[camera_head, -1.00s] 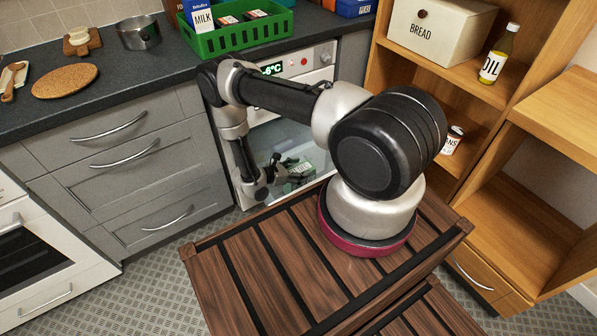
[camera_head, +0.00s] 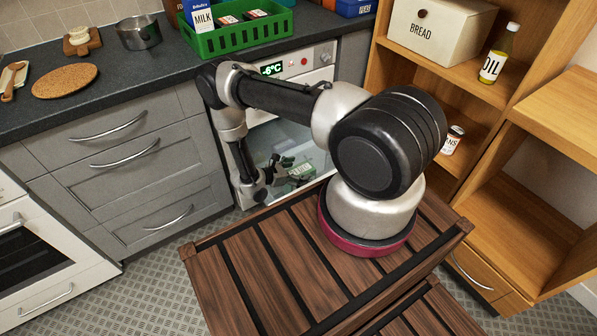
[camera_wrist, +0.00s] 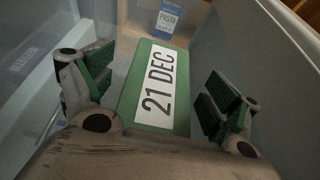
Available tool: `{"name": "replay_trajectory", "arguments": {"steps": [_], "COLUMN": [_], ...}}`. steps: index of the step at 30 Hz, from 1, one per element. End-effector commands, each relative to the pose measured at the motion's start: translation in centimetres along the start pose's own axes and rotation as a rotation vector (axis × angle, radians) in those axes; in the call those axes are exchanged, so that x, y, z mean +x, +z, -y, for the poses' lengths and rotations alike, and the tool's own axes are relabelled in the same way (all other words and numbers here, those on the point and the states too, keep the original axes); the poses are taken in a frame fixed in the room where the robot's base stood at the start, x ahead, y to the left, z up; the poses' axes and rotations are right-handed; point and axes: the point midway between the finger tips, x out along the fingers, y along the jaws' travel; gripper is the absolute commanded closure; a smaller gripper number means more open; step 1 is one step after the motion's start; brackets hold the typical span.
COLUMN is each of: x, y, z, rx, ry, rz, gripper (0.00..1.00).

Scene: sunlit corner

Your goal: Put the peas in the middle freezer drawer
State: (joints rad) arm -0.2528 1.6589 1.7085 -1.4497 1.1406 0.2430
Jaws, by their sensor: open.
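A green box with a white label reading "21 DEC" (camera_wrist: 157,88) lies between my fingers in the wrist view. The word peas cannot be read on it, so I cannot tell for certain that it is the peas. A green and white pack (camera_head: 301,173) shows inside the freezer (camera_head: 318,142) in the head view, beside my gripper (camera_head: 286,165). My gripper (camera_wrist: 160,88) is open, with one green-padded finger on each side of the box and gaps between. The freezer's drawer layout is mostly hidden by my arm.
A blue and white pasta pack (camera_wrist: 172,22) stands beyond the box. Pale walls rise close on both sides in the wrist view. A green crate (camera_head: 240,38) stands on the counter above. A wooden shelf unit (camera_head: 480,115) is at right.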

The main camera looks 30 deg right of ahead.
Motion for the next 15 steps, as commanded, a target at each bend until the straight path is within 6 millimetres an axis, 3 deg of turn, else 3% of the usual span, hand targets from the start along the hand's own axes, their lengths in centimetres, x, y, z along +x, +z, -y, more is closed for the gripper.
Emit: {"name": "replay_trajectory", "arguments": {"steps": [15], "x": [-10.3], "y": [0.0], "z": [-0.1], "rx": [0.0], "ry": [0.005], "rz": [0.0], "gripper": [0.11]}}
